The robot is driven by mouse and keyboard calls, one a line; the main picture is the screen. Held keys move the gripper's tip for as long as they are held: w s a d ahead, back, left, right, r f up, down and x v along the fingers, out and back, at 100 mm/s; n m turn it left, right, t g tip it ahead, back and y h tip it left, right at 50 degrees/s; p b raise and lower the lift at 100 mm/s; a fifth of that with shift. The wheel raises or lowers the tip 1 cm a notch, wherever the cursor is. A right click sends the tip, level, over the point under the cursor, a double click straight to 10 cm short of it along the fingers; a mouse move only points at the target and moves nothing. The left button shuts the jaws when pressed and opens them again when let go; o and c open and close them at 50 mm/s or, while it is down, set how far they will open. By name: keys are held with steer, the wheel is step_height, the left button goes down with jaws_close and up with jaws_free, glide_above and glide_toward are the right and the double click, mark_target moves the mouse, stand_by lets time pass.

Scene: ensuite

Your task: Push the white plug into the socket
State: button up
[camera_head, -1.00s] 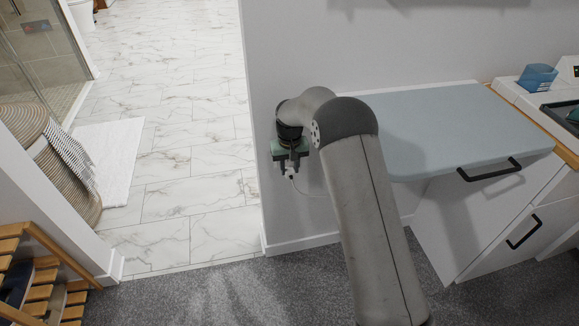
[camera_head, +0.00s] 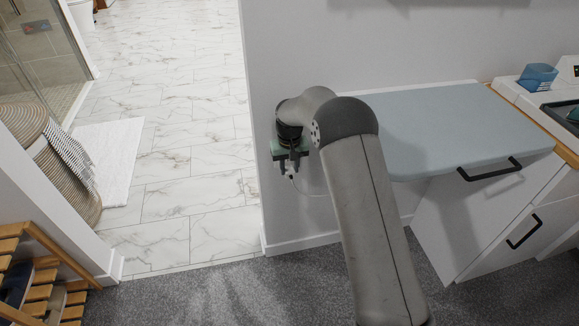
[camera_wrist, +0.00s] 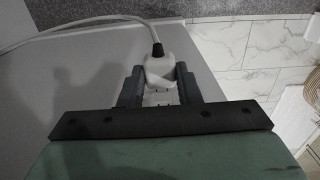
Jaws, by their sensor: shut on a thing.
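The white plug (camera_wrist: 161,71) sits between the two dark fingers of my gripper (camera_wrist: 160,76) in the wrist view, with a black cable sleeve and a white cable running up and left from it. In the head view my gripper (camera_head: 291,161) is low beside the wall's end, and a little of the plug (camera_head: 291,173) shows below the fingers. A pale, slotted white piece (camera_wrist: 160,98) shows between the fingers under the plug; I cannot tell whether it is the socket or part of the plug. The plug's pins are hidden.
The grey-white wall (camera_head: 330,75) is close to my gripper. A blue-grey worktop (camera_head: 450,125) over white drawers (camera_head: 480,215) is to the right. A tiled doorway floor (camera_head: 185,165) is open on the left. A wooden rack (camera_head: 40,280) stands at lower left.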

mark_target(288, 166)
steer(key=shift+w, duration=0.25)
steer(key=shift+w+a, duration=0.15)
steer(key=shift+w, duration=0.15)
steer(key=shift+w+a, duration=0.1)
steer(key=shift+w, duration=0.2)
steer(key=shift+w, duration=0.3)
steer(key=o, duration=1.1)
steer(key=shift+a, duration=0.1)
steer(key=shift+r, duration=0.15)
step_height(288, 166, up, 18)
steer(key=shift+f+p, duration=0.25)
steer(key=shift+p, duration=0.4)
